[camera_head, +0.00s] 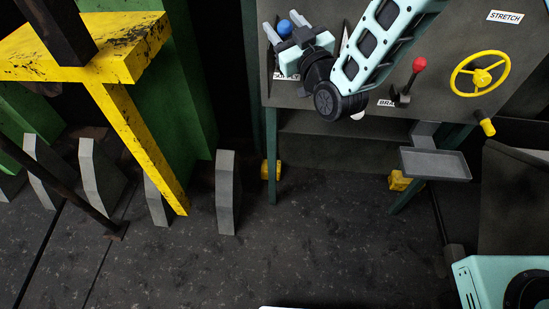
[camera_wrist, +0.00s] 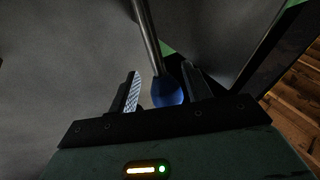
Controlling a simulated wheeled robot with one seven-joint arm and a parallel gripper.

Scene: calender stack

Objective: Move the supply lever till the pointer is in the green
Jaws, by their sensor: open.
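In the wrist view the blue knob (camera_wrist: 167,93) sits between the open fingers of my gripper (camera_wrist: 162,74), close to the palm. Its grey rod (camera_wrist: 148,35) runs up and away, tilted. There is a gap on the left finger's side; contact on the right is unclear. No gauge, pointer or green zone can be made out.
A red-knobbed lever (camera_head: 419,64) and a yellow handwheel (camera_head: 480,74) near the "STRETCH" label (camera_head: 506,17) are on the panel to the right of my arm. A grey tray (camera_head: 435,165) juts out below. A yellow frame (camera_head: 130,50) stands left. The dark floor (camera_head: 320,240) in front is clear.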

